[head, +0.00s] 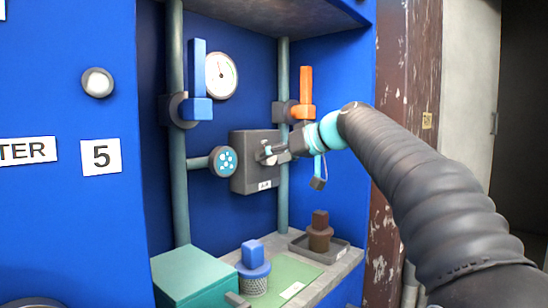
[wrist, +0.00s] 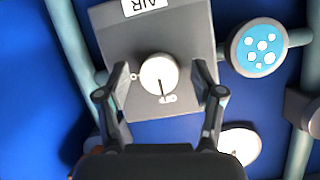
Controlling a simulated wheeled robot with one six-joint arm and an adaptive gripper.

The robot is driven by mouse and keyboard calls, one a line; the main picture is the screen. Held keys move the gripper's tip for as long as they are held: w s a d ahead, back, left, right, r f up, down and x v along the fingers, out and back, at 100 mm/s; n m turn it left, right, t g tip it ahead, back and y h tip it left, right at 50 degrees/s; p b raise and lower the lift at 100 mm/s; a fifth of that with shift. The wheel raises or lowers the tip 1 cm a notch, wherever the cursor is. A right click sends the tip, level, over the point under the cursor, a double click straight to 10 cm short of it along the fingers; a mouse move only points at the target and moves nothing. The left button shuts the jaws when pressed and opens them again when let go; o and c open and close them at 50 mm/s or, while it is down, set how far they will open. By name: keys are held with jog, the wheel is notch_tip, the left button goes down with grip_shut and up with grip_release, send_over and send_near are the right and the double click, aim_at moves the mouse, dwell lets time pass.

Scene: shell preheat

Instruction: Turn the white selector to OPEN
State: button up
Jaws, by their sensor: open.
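The white selector (wrist: 158,72) is a round knob on the front of a grey box (wrist: 187,38) with an "AIR" label. My gripper (wrist: 160,78) is open, one finger on each side of the selector, with a gap visible on both sides. In the head view, my gripper (head: 270,152) is at the front of the grey box (head: 243,180) and partly hides the selector.
A blue-handled valve (head: 198,85) and an orange-handled valve (head: 305,90) are on the pipes above. A round gauge (head: 221,75) and a blue dotted disc (head: 225,161) are left of my gripper. A teal box (head: 190,275), a blue-topped part (head: 253,262) and a brown part (head: 320,232) stand below.

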jog(key=c, duration=1.1)
jog(key=shift+c, duration=0.2)
jog(key=shift+w+d+m+g+y+p, duration=0.1)
jog(key=shift+m+g+y+p, duration=0.45)
jog(key=shift+m+y+p, duration=1.15)
jog(key=shift+w+m+g+y+p, duration=0.1)
jog(key=shift+m+g+y+p, duration=0.5)
jog(key=shift+m, duration=2.25)
jog(key=shift+d+m+g+y+p, duration=0.1)
jog(key=shift+m+g+y+p, duration=0.35)
jog(key=shift+m+y+p, duration=1.25)
jog(key=shift+m+h+b, duration=0.5)
jog(key=shift+m+h, duration=0.2)
jog(key=shift+m, duration=0.05)
